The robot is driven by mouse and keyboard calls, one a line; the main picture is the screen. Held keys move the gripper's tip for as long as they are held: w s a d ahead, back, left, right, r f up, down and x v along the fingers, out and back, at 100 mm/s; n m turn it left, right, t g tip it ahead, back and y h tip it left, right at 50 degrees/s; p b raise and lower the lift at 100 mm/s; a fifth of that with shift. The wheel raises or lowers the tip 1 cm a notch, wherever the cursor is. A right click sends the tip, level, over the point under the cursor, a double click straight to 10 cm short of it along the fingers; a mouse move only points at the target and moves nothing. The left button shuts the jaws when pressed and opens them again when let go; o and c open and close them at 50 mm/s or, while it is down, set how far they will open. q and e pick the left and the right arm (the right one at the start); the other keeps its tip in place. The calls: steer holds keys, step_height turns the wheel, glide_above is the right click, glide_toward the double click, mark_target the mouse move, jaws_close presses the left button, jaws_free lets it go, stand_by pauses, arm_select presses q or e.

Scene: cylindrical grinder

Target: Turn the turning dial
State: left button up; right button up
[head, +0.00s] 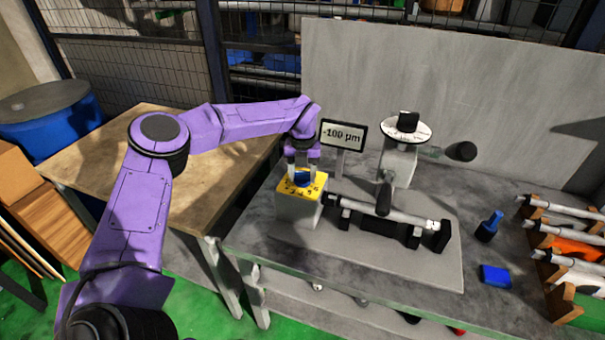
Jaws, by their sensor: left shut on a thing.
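A small display (343,134) behind the box reads "-100 µm". My right gripper is not in view.
Right of the box, a shaft (383,215) lies in black supports, with a grinder head and round white dial (406,127) behind it. A blue bottle (489,225), a blue block (495,275) and racked shafts are farther right. A wooden table (110,160) stands left.

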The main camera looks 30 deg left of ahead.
mark_target(302, 172)
arm_select(q)
steer(key=shift+f+n+b, duration=0.25)
steer(key=shift+n+b, duration=0.25)
steer(key=shift+b, duration=0.3)
steer(key=n+b, duration=0.7)
steer(key=b, duration=0.2)
steer(key=shift+n, duration=0.3)
steer(key=shift+r+n+b, duration=0.2)
steer(key=shift+n+b, duration=1.4)
steer(key=shift+b, duration=0.15)
steer(key=o, duration=1)
step_height(302, 172, up, 11)
steer(key=shift+f+p, duration=0.2)
steer(key=shift+p, duration=0.3)
